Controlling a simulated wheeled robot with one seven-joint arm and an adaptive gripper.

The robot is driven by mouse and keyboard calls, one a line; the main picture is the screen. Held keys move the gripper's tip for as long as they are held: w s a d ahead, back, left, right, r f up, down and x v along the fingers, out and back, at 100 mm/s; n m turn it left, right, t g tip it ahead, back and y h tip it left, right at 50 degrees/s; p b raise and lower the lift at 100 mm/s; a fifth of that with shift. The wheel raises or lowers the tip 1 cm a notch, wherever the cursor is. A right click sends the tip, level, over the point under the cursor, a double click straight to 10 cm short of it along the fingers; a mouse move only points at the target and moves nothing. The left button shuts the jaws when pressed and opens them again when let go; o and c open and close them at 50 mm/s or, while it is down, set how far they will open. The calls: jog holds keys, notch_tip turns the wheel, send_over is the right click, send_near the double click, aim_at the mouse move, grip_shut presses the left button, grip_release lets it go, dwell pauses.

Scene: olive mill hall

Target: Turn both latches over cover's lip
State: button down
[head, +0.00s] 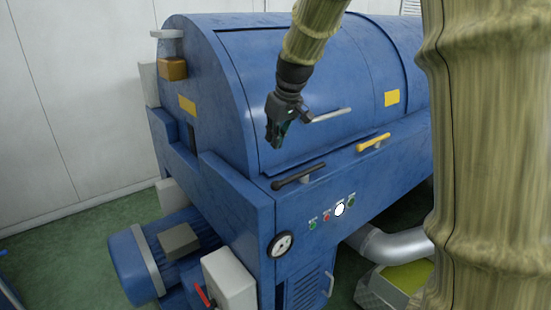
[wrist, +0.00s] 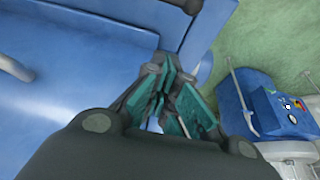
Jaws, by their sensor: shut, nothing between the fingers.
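The blue curved cover (head: 262,85) is down on the machine, and its straight lip (head: 335,152) runs along the front edge. A black latch (head: 299,176) and a yellow latch (head: 373,142) sit on the ledge in front of the lip. Both lie lengthwise, roughly parallel to the lip, and seem beside it rather than across it. My gripper (head: 274,140) is shut and empty, pointing down above the cover's front left part, up and left of the black latch. The wrist view shows the teal finger pads (wrist: 172,100) and the cover (wrist: 70,65).
A pale bar handle (head: 332,115) sticks out from the cover close to my gripper. Below the latches are buttons (head: 339,210) and a round gauge (head: 282,244). A blue motor (head: 165,255) stands at the lower left. In the wrist view, a blue unit (wrist: 265,105) stands on green floor.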

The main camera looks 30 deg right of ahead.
aim_at(300, 175)
jog(key=p+x, duration=0.3)
jog(key=x, duration=0.6)
jog(key=shift+f, duration=0.15)
jog(key=shift+s+d+f+p, duration=0.1)
jog(key=shift+s+f+p, duration=0.1)
jog(key=shift+s+p, duration=0.55)
jog(key=shift+s+d+f+p, duration=0.1)
jog(key=shift+s+f+p, duration=0.2)
jog(key=shift+s, duration=0.85)
jog(key=shift+f, duration=0.1)
